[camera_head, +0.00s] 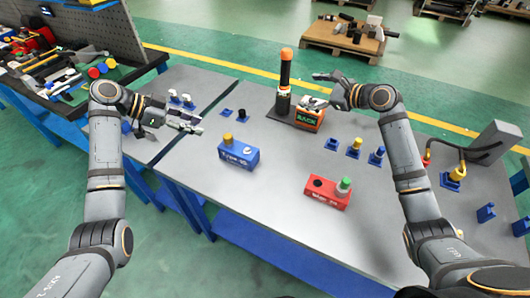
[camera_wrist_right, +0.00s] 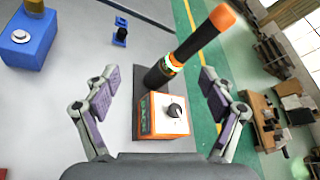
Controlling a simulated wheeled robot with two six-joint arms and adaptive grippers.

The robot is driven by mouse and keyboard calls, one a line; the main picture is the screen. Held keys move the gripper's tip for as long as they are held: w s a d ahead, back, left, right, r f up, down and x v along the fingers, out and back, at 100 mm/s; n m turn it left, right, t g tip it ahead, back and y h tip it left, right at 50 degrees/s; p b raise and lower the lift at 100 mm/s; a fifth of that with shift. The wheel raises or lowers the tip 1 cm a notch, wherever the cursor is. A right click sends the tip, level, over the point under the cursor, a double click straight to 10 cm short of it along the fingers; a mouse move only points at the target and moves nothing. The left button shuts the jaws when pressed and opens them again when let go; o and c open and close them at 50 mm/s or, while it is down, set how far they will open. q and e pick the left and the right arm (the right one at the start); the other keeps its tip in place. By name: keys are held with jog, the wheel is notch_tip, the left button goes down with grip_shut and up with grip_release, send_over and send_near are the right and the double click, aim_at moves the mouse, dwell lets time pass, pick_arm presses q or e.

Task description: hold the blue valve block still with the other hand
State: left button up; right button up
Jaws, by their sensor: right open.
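The blue valve block (camera_head: 238,157) sits on the grey table left of the middle, with a yellow cap and a pale round part on top. It also shows at the upper left of the right wrist view (camera_wrist_right: 30,42), cut by the edge. My left gripper (camera_head: 198,122) is above the table, up and left of the block and apart from it; its fingers look close together, but their gap is unclear. My right gripper (camera_head: 314,89) is open and empty by an orange box (camera_head: 308,121); its spread fingers (camera_wrist_right: 160,84) frame the box in the wrist view.
A dark post with an orange top (camera_head: 285,72) stands beside the orange box. A red block (camera_head: 327,192) with a green cap lies right of the blue one. Several small blue holders with plugs stand to the right, near a grey stand (camera_head: 495,143).

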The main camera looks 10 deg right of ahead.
aim_at(238, 151)
jog(key=s+a+r+m+y, duration=0.1)
jog(key=a+y, duration=0.1)
jog(key=a, duration=0.4)
jog(key=s+a+r+m+y, duration=0.1)
jog(key=s+a+r+y, duration=0.1)
jog(key=a, duration=0.4)
jog(key=s+a+f+g, duration=0.1)
jog(key=s+f, duration=0.1)
jog(key=f, duration=0.3)
jog(key=s+a+f+g, duration=0.1)
jog(key=s+a+f, duration=0.1)
jog(key=f, duration=0.3)
jog(key=s+a+f+m+g+h, duration=0.1)
jog(key=s+f, duration=0.3)
jog(key=f, duration=0.2)
jog(key=shift+a+f, duration=0.1)
jog(key=shift+a, duration=0.15)
jog(key=shift+g, duration=0.3)
jog(key=x, duration=1)
jog(key=shift+w+a+f, duration=0.1)
jog(key=shift+w+f, duration=0.1)
jog(key=c, duration=1.7)
jog(key=shift+s, duration=0.1)
grip_shut()
